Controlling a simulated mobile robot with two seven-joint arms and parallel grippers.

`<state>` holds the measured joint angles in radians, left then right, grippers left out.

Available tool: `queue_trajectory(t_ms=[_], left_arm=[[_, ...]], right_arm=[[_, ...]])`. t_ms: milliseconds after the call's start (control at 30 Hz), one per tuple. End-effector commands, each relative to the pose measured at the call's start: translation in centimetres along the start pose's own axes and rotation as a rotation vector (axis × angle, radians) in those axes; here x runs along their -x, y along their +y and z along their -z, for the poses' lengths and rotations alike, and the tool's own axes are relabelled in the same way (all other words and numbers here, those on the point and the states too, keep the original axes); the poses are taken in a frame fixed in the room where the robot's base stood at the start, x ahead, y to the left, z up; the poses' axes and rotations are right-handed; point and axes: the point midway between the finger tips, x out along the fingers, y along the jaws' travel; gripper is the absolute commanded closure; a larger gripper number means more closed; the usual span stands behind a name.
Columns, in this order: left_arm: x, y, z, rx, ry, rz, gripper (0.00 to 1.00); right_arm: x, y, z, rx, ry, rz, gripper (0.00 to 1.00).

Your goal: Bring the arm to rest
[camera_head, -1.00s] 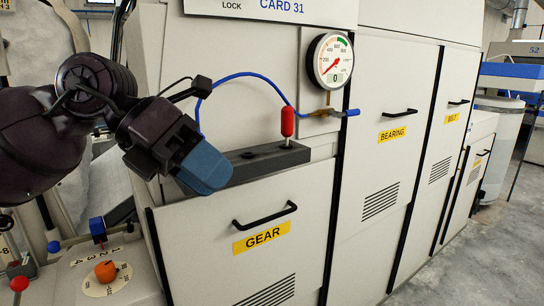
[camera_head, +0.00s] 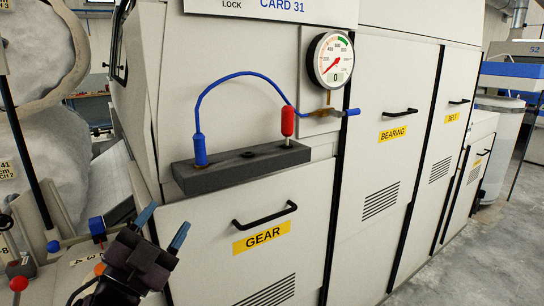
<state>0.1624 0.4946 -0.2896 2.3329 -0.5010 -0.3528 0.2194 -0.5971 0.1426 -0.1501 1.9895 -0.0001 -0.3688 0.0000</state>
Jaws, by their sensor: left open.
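My left gripper (camera_head: 168,218) is low in the head view, left of the GEAR door's handle. Its two blue-tipped fingers stand apart, point upward and hold nothing. The blue plug (camera_head: 200,150) stands upright at the left end of the dark grey block (camera_head: 240,168), clear of the gripper and above it. A blue hose (camera_head: 238,75) arcs from the plug to the fitting under the gauge (camera_head: 331,60). A red-handled pin (camera_head: 287,122) stands at the block's right end. My right gripper is out of view.
The GEAR door handle (camera_head: 265,214) sticks out to the gripper's right. An orange knob (camera_head: 100,269) is partly hidden behind my arm. A red ball lever (camera_head: 19,284) and a blue knob (camera_head: 97,226) are at the left. Open floor (camera_head: 480,250) is at the right.

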Motion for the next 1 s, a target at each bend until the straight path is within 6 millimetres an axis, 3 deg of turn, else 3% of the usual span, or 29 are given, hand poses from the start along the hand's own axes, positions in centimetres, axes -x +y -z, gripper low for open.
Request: queue_trajectory(t_ms=[33,200,400,500,600,800,1000], left_arm=[[1.7,0.4,-2.4,0.048,-0.124,0.014,0.45],[8.4,2.1,-9.2,0.187,-0.536,0.028,0.45],[18.9,5.5,-14.3,0.338,-1.012,-0.014,0.45],[23.9,7.1,-15.3,0.400,-1.211,-0.050,0.45],[27.6,8.2,-15.4,0.447,-1.352,-0.085,0.45],[33.0,9.9,-14.8,0.519,-1.553,-0.144,0.45],[37.0,11.1,-13.7,0.575,-1.701,-0.196,0.45]], right_arm=[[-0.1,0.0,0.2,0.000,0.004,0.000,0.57],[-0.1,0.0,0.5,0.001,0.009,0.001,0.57],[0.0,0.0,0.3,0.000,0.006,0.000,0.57],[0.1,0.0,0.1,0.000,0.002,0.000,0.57],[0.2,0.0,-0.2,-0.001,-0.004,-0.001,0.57],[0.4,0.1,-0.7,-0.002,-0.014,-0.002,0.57],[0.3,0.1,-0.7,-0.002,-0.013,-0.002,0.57]])
